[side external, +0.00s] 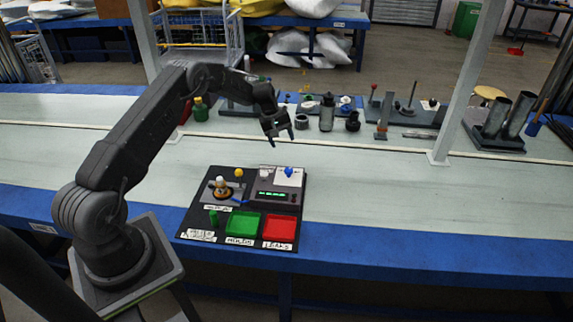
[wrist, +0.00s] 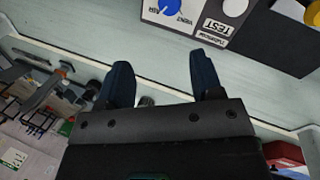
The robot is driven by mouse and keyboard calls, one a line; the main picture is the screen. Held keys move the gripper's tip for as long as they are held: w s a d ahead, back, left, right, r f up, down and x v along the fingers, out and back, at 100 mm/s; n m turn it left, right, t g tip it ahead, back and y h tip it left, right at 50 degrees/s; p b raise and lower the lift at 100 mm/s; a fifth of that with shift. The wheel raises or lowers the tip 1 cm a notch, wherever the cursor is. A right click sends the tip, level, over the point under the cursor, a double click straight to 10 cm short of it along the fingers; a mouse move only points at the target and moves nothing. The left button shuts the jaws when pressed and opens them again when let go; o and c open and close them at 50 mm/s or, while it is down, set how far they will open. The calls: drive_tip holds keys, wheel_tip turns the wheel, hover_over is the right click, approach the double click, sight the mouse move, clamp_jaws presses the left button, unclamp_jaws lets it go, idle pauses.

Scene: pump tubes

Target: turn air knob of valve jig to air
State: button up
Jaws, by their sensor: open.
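The valve jig is a white plate (side external: 291,180) with a blue knob (side external: 289,171), at the back right of a black board (side external: 228,197). In the wrist view the blue knob (wrist: 168,4) is cut by the top edge, and its plate (wrist: 190,19) carries the labels AIR and VENT. Which label the knob points to I cannot tell. My gripper (side external: 278,139) is open and empty, in the air above and behind the jig. In the wrist view its two dark fingers (wrist: 161,75) are spread apart, with nothing between them and the knob beyond their tips.
A grey box with a green display (side external: 272,195) adjoins the jig. A green tray (side external: 244,226) and a red tray (side external: 279,229) sit at the board's front. A yellow-topped post (side external: 239,173) stands on the left. Several fixtures line the bench's back; the bench right of the board is clear.

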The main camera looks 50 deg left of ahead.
sight(288, 170)
drive_tip(key=s+d+m+t+y, duration=0.25)
drive_tip(key=s+d+m, duration=0.2)
drive_tip(key=m, duration=0.55)
drive_tip(key=shift+m+g+y, duration=0.3)
drive_tip(key=shift+g+y, duration=0.05)
drive_tip(key=shift+y, duration=0.1)
drive_tip(key=x, duration=1.3)
drive_tip(key=shift+w, duration=0.1)
drive_tip(key=shift+c, duration=0.2)
drive_tip(key=shift+a, duration=0.1)
drive_tip(key=c, duration=0.9)
drive_tip(key=shift+o, duration=0.2)
drive_tip(key=shift+m, duration=0.3)
drive_tip(key=shift+m+h, duration=0.6)
drive_tip(key=shift+m, duration=0.6)
